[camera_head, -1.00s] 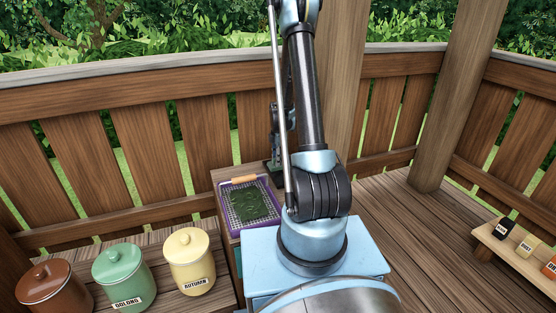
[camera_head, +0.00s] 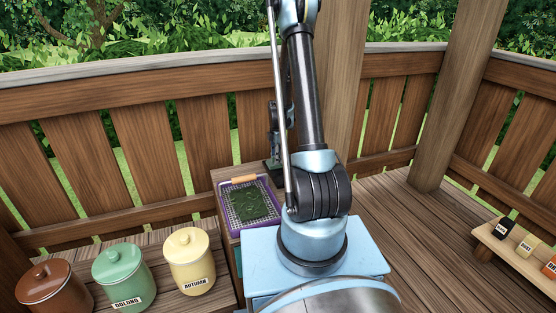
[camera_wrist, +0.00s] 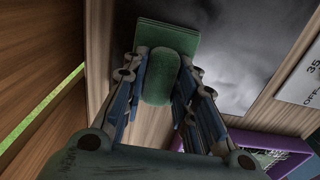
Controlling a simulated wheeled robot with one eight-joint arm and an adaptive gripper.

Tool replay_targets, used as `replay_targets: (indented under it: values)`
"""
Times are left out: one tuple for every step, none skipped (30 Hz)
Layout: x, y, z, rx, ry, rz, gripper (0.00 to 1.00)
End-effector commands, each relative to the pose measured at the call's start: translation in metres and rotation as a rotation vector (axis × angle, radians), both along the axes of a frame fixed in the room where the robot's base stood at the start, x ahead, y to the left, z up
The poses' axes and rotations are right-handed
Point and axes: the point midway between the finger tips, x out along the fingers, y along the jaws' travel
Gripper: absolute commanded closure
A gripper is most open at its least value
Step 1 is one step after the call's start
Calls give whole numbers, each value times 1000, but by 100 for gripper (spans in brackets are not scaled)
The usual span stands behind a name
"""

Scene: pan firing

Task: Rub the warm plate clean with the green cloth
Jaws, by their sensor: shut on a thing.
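In the wrist view my gripper (camera_wrist: 163,72) is shut on the green cloth (camera_wrist: 168,36), which has a rounded block between the fingers and a flat part beyond the fingertips. The warm plate (camera_wrist: 245,55) is a smudged grey surface with darker and paler patches. The cloth lies over the plate's left side in the picture; I cannot tell whether they touch. In the head view my gripper (camera_head: 274,150) is small and partly hidden behind my arm, and the cloth and plate cannot be made out.
A purple-rimmed mesh tray (camera_head: 234,226) holds dark green leaves near my arm. A white label panel (camera_wrist: 304,78) sits right of the plate. Brown, green and yellow jars (camera_head: 189,262) stand front left. A wooden railing (camera_head: 150,90) runs behind.

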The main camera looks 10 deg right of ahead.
Motion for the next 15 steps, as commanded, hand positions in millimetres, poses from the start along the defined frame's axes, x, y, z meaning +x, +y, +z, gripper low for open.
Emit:
replay_targets:
  values:
    - [0, 0, 0, 0, 0, 0, 93]
    - [0, 0, 0, 0, 0, 0, 93]
    - [0, 0, 0, 0, 0, 0, 93]
    - [0, 0, 0, 0, 0, 0, 93]
    - [0, 0, 0, 0, 0, 0, 93]
    - [-1, 0, 0, 0, 0, 0, 93]
    - [-1, 0, 0, 0, 0, 0, 93]
    - [-2, 0, 0, 0, 0, 0, 93]
    - [-3, -1, 0, 0, 0, 0, 93]
    - [-4, -1, 0, 0, 0, 0, 93]
    - [-5, -1, 0, 0, 0, 0, 93]
    - [-7, -1, -1, 0, 0, 0, 93]
    - [-8, -2, -1, 0, 0, 0, 93]
    - [-9, -2, -1, 0, 0, 0, 93]
    - [-11, -2, -1, 0, 0, 0, 93]
